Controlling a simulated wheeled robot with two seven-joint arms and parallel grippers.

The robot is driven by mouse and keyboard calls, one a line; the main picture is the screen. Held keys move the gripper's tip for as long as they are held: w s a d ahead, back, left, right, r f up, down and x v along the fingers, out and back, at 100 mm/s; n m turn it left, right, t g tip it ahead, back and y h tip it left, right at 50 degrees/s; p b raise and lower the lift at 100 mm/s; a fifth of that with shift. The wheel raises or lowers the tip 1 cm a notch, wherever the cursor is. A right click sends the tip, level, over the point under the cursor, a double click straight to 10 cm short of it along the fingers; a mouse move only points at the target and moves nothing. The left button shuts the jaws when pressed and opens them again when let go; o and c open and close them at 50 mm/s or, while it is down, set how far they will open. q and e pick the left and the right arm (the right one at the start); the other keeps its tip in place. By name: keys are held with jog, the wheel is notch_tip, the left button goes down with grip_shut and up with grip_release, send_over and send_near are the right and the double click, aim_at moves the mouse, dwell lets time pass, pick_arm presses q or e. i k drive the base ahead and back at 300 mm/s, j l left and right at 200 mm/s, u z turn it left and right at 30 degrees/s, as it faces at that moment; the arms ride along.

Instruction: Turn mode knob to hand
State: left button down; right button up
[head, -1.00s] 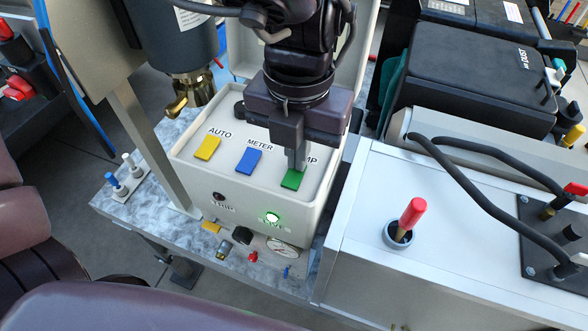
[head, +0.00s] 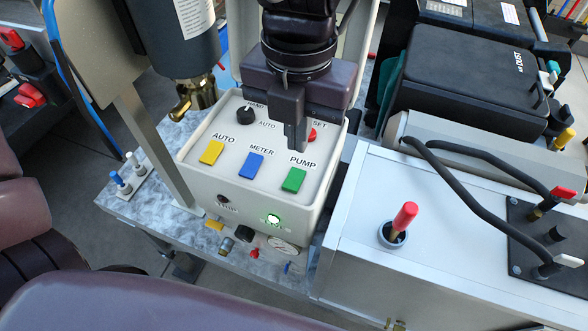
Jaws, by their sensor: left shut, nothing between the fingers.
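The black mode knob (head: 245,115) is on the sloped top of the cream control box (head: 215,185), at its back left. The labels HAND and AUTO are printed just right of it. Which label the knob points to is too small to tell. My left gripper (head: 297,147) is shut and empty, with its fingers pointing down over the panel. It is right of the knob, apart from it, and behind the green PUMP button (head: 294,180). A red button (head: 311,134) labelled SET, its label partly hidden, shows beside the fingers. My right gripper is not in view.
Yellow AUTO (head: 211,152) and blue METER (head: 251,166) buttons sit on the panel. A green lamp (head: 273,219) glows on the box front. A dark cylinder (head: 180,45) with a brass valve (head: 190,100) hangs left of the knob. A white cabinet (head: 380,195) stands right.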

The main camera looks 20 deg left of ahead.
aim_at(245, 115)
jog(key=k, duration=1.5)
